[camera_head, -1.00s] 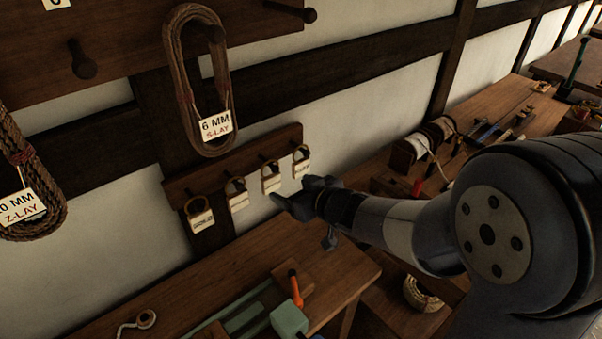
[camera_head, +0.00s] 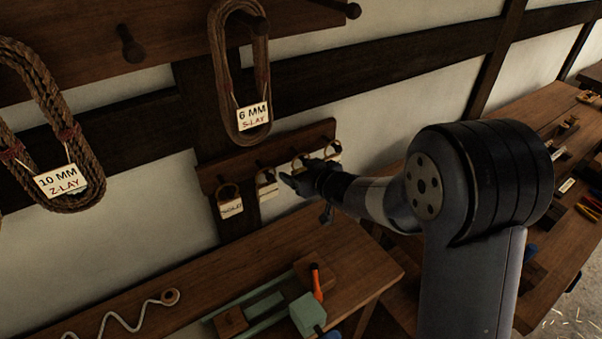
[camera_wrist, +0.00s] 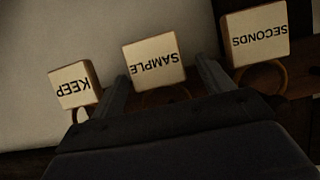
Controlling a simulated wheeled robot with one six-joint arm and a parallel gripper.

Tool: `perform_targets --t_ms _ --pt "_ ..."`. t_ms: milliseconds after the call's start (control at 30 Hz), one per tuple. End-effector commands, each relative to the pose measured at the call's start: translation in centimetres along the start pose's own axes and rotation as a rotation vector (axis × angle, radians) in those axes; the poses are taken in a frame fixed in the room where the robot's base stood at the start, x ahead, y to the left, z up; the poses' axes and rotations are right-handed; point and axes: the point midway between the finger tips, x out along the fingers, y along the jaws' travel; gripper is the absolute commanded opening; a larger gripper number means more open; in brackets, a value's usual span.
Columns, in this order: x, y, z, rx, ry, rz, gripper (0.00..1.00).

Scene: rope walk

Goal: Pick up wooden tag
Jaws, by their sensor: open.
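Wooden tags hang by ring loops from a pegged rack (camera_head: 221,175) on the wall. In the head view the leftmost tag (camera_head: 231,208) and the second tag (camera_head: 266,187) are clear, and the two right ones are partly behind my gripper (camera_head: 292,180). In the wrist view, lettering upside down, are a KEEP tag (camera_wrist: 74,86), a SAMPLE tag (camera_wrist: 154,60) and a SECONDS tag (camera_wrist: 256,34). My gripper (camera_wrist: 163,86) is open, its fingers on either side of the SAMPLE tag. Whether they touch it I cannot tell.
Rope coils labelled 6 MM S-LAY (camera_head: 255,117) and 10 MM Z-LAY (camera_head: 60,182) hang above and left. A bench (camera_head: 370,268) below holds a green fixture (camera_head: 307,315), an orange-handled tool (camera_head: 316,283) and white cord (camera_head: 120,320).

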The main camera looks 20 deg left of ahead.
Motion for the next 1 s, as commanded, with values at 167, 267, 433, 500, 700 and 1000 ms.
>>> perform_targets --t_ms 167,267,433,500,700,1000 --pt "0.58 0.00 0.03 0.000 0.000 0.000 0.75" --pt "0.56 0.01 0.02 0.000 0.000 0.000 0.75" --pt "0.54 0.01 0.02 0.000 0.000 0.001 0.66" --pt "0.53 0.01 0.02 0.000 0.000 0.001 0.60" --pt "0.53 0.01 0.02 0.000 0.000 0.001 0.44" --pt "0.52 0.02 0.00 0.000 0.000 0.001 0.28"
